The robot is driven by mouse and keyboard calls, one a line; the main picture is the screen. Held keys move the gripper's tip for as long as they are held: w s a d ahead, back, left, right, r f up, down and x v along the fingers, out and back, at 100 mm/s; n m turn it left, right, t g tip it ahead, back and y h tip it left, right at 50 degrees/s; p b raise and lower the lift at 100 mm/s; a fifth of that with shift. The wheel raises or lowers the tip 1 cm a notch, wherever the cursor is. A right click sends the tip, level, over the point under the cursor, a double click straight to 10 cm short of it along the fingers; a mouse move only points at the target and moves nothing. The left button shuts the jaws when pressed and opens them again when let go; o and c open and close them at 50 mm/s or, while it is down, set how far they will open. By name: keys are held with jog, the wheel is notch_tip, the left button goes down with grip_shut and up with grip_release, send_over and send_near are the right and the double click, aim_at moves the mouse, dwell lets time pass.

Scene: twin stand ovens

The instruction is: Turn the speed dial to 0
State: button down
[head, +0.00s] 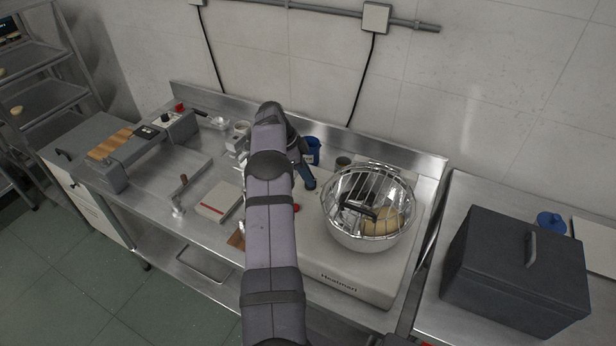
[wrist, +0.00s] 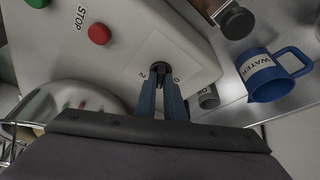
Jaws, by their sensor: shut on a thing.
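The speed dial (wrist: 159,68) is a small dark knob on a pale plate of the white mixer (wrist: 120,75) in the wrist view. The digits 2 and 0 show on either side of it. My gripper (wrist: 161,82) is shut on the dial, with one blue finger on each side. Its pointer is hidden by the fingers, so I cannot tell its setting. In the head view my gripper (head: 308,184) reaches down beside the mixer's steel bowl (head: 362,240); the dial is hidden there.
A red STOP button (wrist: 99,34) and a green button (wrist: 38,2) sit on the same panel. A blue WATER jug (wrist: 262,88) stands close to the gripper. A wire guard covers the bowl, with dough inside. A dark box (head: 510,285) stands at the right.

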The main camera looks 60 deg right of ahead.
jog(key=shift+f+n+b, duration=0.1)
jog(key=shift+n+b, duration=0.4)
jog(key=shift+b, duration=0.15)
jog(key=shift+f+n+t+h+b, duration=0.1)
jog(key=shift+n+t+h+b, duration=0.3)
jog(key=shift+n+b, duration=0.65)
jog(key=n+b, duration=0.1)
jog(key=n+h+b, duration=0.1)
jog(key=b, duration=0.1)
jog(key=shift+s+a+n+t, duration=0.15)
jog(key=shift+n+t, duration=0.1)
jog(key=shift+t, duration=0.15)
jog(key=n+t+b, duration=0.1)
jog(key=n, duration=0.2)
jog(key=shift+s+r+b, duration=0.1)
jog(key=shift+r+b, duration=0.1)
jog(key=shift+b, duration=0.2)
jog(key=shift+s+n+t+h, duration=0.1)
jog(key=shift+n+t+h, duration=0.4)
jog(key=shift+n, duration=1.2)
jog(key=shift+r, duration=0.1)
jog(key=c, duration=1.8)
grip_release()
jog(key=shift+c, duration=0.2)
